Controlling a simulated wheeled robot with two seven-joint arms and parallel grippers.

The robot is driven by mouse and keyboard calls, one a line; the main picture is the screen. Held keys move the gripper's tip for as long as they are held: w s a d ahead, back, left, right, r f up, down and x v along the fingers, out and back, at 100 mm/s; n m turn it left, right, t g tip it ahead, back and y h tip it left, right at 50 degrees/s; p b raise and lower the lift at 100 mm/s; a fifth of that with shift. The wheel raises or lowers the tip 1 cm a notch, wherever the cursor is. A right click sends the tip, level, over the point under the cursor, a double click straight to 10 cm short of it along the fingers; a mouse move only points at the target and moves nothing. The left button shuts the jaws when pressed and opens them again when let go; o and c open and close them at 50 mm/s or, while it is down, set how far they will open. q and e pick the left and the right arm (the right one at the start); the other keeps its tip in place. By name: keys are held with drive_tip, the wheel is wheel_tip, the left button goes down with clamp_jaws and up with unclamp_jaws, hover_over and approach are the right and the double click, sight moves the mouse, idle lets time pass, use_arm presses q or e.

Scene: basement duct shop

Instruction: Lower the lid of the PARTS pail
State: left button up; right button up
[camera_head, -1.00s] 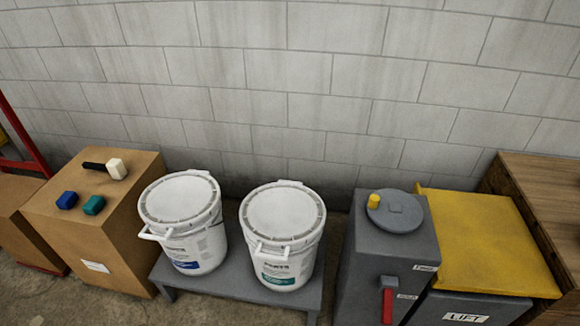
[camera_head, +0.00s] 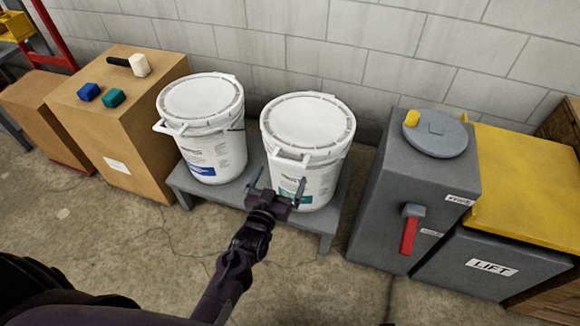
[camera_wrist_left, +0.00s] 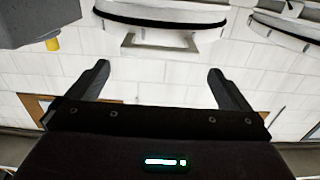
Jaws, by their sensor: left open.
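The PARTS pail (camera_head: 318,178) is white with a teal label and stands on a low grey bench. Its white lid (camera_head: 308,120) lies across the top, flat or nearly so; I cannot tell whether it is fully seated. A white handle (camera_head: 288,158) sticks out at its front. In the left wrist view, which looks upside down, the lid (camera_wrist_left: 165,14) shows at the top with a dark band and the handle (camera_wrist_left: 165,48). My left gripper (camera_head: 277,184) is open and empty, in front of the pail below the handle. My right gripper is not in view.
A second white pail (camera_head: 215,152) with a blue label stands to the left on the bench (camera_head: 235,192). A cardboard box (camera_head: 130,130) with small blocks is farther left. A grey cabinet (camera_head: 400,210) with a red lever and a yellow-lidded LIFT bin (camera_head: 520,200) stand right.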

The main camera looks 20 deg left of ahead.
sight(287, 164)
use_arm(q)
drive_tip(key=w, duration=0.5)
drive_tip(key=shift+w+d+f+b, duration=0.1)
drive_tip(key=shift+w+b, duration=0.15)
drive_tip(key=shift+b, duration=0.05)
drive_tip(key=shift+w, duration=0.6)
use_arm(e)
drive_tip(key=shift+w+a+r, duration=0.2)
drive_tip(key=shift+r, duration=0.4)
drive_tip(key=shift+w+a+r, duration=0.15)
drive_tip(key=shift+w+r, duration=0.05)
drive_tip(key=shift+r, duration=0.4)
